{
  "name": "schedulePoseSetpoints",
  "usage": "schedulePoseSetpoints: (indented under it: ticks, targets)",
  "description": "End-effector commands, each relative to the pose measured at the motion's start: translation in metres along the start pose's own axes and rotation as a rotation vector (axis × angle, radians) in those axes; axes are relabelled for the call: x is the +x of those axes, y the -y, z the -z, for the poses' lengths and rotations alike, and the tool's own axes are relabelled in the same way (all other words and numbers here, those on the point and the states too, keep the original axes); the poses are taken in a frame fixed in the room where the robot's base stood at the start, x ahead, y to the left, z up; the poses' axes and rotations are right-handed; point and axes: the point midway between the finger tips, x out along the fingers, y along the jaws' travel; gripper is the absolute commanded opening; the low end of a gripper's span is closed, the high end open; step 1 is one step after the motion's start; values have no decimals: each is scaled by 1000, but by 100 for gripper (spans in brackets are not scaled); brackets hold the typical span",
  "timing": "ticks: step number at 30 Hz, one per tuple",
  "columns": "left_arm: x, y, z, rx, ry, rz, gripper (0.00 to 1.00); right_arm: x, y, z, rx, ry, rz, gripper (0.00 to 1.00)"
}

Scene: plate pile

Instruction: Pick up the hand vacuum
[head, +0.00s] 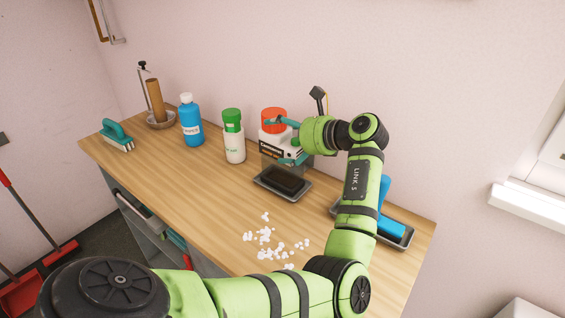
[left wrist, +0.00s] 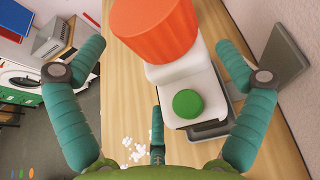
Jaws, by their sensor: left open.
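The hand vacuum, with an orange-red top, a white body and a green button, stands near the back of the wooden table in the head view (head: 273,115). It fills the middle of the left wrist view (left wrist: 160,30). My left gripper (head: 280,141) is at the vacuum, partly covering it. Its teal fingers are spread open, and in the left wrist view (left wrist: 163,60) they lie to either side of the vacuum, with gaps visible. A third finger shows below. I cannot tell whether any finger touches it. My right gripper is not in view.
A dark tray (head: 262,186) lies just in front of the vacuum. White crumbs (head: 265,236) are scattered nearer me. A white bottle with a green cap (head: 234,147), a blue bottle (head: 191,125) and a teal-handled brush (head: 115,133) stand to the left.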

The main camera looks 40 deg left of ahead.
Motion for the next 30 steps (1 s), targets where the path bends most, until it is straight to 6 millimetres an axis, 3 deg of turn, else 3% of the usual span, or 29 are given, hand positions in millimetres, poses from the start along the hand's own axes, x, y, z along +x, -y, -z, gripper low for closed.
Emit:
schedulePoseSetpoints:
  ticks: [6,14,20,30]
  targets:
    - [19,0,1,1,0,0,100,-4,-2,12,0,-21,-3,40]
    - [21,0,1,0,-1,1,100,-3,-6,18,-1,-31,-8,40]
    - [20,0,1,0,-1,1,26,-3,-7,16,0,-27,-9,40]
    - [18,1,-6,-7,5,3,25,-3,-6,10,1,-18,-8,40]
